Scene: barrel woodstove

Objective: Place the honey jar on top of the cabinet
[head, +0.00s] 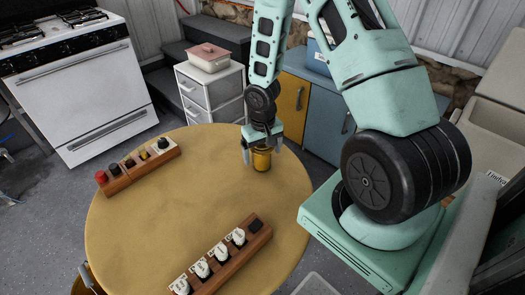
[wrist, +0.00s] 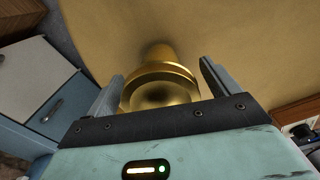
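A golden jar, which I take to be the honey jar (head: 262,160), stands upright near the back right edge of the round table. My gripper (head: 262,150) is directly above it and pointing down, with its fingers open on either side of the jar's upper part. In the wrist view the jar (wrist: 160,88) lies between the two fingertips (wrist: 160,82), with a gap on the right side; contact on the left is unclear. A low cabinet with yellow and blue doors (head: 328,115) stands behind the table, its top partly hidden by my arm.
The round yellow table (head: 150,230) also holds a wooden rack with dark, red and yellow items (head: 138,168) and another with white items (head: 225,257). A white drawer unit (head: 212,95) bears a pink pot (head: 209,58). A white stove (head: 80,95) stands back left.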

